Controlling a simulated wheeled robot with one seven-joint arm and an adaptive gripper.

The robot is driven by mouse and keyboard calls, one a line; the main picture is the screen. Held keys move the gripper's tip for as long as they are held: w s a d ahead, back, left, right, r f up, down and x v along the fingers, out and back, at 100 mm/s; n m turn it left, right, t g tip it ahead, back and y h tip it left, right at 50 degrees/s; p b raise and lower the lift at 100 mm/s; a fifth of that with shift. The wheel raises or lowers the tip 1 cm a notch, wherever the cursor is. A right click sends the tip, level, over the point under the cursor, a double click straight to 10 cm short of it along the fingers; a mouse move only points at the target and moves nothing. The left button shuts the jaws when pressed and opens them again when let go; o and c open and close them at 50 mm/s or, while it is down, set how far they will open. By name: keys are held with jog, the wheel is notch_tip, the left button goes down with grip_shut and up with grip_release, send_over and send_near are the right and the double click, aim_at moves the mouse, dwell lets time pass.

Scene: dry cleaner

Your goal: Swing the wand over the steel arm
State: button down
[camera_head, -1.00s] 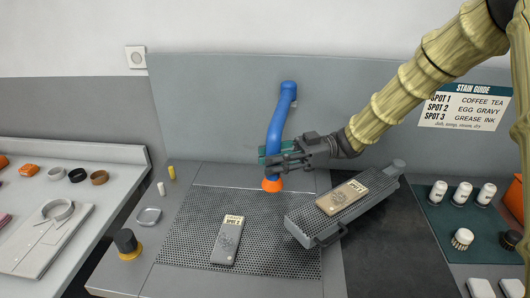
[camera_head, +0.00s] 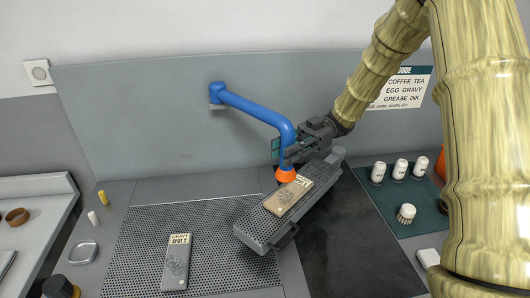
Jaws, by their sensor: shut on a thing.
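The wand is a blue bent pipe (camera_head: 258,112) fixed to the back panel, with an orange nozzle (camera_head: 286,175) pointing down. My gripper (camera_head: 287,152) is shut on its lower upright part, just above the nozzle. The steel arm (camera_head: 262,229) is a grey perforated board lying slantwise, with a tan tag (camera_head: 288,196) on top. The nozzle is over the far half of the steel arm, beside the far end of the tag. Whether it touches the board I cannot tell.
A grey tag marked SPOT 2 (camera_head: 177,262) lies on the perforated table plate (camera_head: 135,238) at left. White bottles (camera_head: 399,168) and a brush (camera_head: 406,213) stand on a green mat (camera_head: 386,208) at right. A dish (camera_head: 83,253) sits at far left.

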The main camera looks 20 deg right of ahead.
jog(key=shift+d+g, duration=0.2)
jog(key=shift+g, duration=0.1)
jog(key=c, duration=1.1)
grip_release()
jog(key=shift+w, duration=0.1)
jog(key=v, duration=1.2)
